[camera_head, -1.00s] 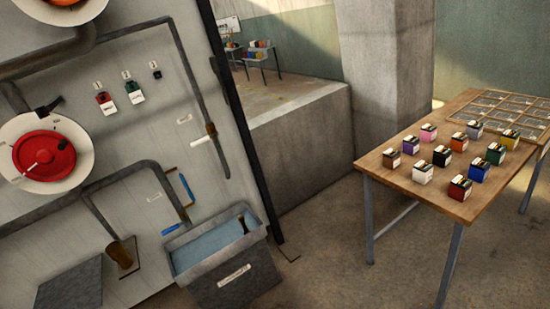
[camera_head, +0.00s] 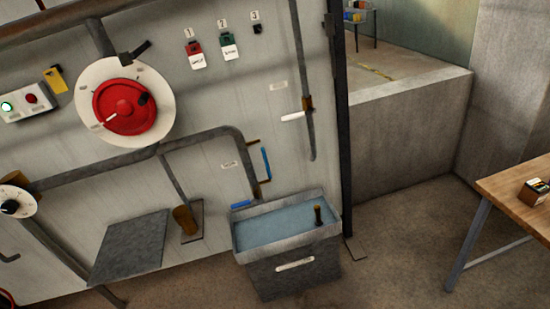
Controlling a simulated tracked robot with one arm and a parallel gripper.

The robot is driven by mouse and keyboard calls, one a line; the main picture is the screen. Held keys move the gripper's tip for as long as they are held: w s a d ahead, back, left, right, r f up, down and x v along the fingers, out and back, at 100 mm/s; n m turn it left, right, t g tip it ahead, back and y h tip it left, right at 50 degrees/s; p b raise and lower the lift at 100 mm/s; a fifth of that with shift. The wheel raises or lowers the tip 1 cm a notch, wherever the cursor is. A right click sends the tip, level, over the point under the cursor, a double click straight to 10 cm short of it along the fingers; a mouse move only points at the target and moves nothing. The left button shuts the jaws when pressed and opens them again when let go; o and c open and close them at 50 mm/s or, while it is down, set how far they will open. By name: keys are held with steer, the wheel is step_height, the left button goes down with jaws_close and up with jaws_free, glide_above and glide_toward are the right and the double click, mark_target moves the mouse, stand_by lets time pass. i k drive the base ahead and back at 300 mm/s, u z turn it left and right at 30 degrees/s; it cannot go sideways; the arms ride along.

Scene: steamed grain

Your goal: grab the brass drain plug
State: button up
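A small dark plug with a brassy top (camera_head: 318,215) stands upright in the right part of a grey basin (camera_head: 290,242) with a bluish inside, at the foot of the wall panel; it looks like the brass drain plug. A second brass-brown cylinder (camera_head: 186,220) stands on a small plate left of the basin. My gripper is not in view, so its distance to the plug cannot be seen.
The panel carries a red round wheel (camera_head: 125,106), pipes, a blue handle (camera_head: 266,164) and a white-handled lever (camera_head: 293,116). A grey slab (camera_head: 130,247) lies left of the basin. A wooden table (camera_head: 500,188) stands at the right. Floor between basin and table is clear.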

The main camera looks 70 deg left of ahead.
mark_target(317, 208)
steer(key=u, duration=1.7)
steer(key=i, duration=1.05)
